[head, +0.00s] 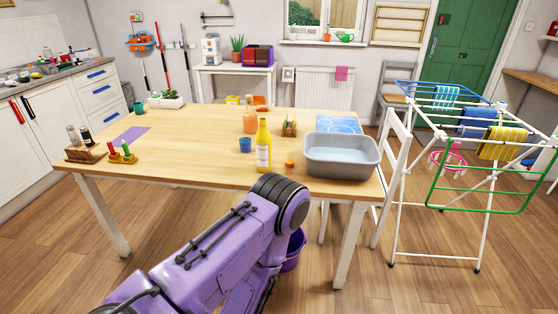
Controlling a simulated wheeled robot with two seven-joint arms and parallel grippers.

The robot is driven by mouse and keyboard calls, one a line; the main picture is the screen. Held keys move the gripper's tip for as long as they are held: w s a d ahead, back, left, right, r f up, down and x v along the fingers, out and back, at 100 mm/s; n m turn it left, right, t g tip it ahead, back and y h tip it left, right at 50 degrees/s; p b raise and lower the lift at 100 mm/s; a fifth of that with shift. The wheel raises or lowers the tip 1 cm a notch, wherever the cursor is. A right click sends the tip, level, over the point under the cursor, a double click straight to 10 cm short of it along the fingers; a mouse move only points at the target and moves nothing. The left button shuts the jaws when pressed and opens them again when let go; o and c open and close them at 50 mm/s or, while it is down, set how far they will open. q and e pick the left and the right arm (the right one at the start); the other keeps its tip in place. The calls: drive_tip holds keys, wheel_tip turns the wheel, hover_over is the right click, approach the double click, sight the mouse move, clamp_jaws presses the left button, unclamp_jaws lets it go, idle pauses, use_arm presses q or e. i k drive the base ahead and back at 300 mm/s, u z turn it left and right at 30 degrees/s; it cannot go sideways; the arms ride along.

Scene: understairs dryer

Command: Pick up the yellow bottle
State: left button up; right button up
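The yellow bottle (263,146) stands upright on the wooden table (200,139), near its front edge and right of the middle. Its cap is yellow and it has a pale label. One of my arms, purple, rises from the bottom of the head view, and its dark joint is in front of the table edge, just below the bottle in the picture. No gripper fingers show in this view, so I see neither gripper. Nothing is seen holding the bottle.
A grey basin (342,168) stands right of the bottle. A blue cup (245,145), an orange bottle (250,121) and a small orange item (290,164) are near it. A chair (393,165) and drying rack (470,150) stand right. The table's left middle is mostly clear.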

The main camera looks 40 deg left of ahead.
sight(263, 137)
drive_tip(key=u, duration=0.6)
drive_tip(key=i, duration=0.5)
drive_tip(key=u, duration=0.5)
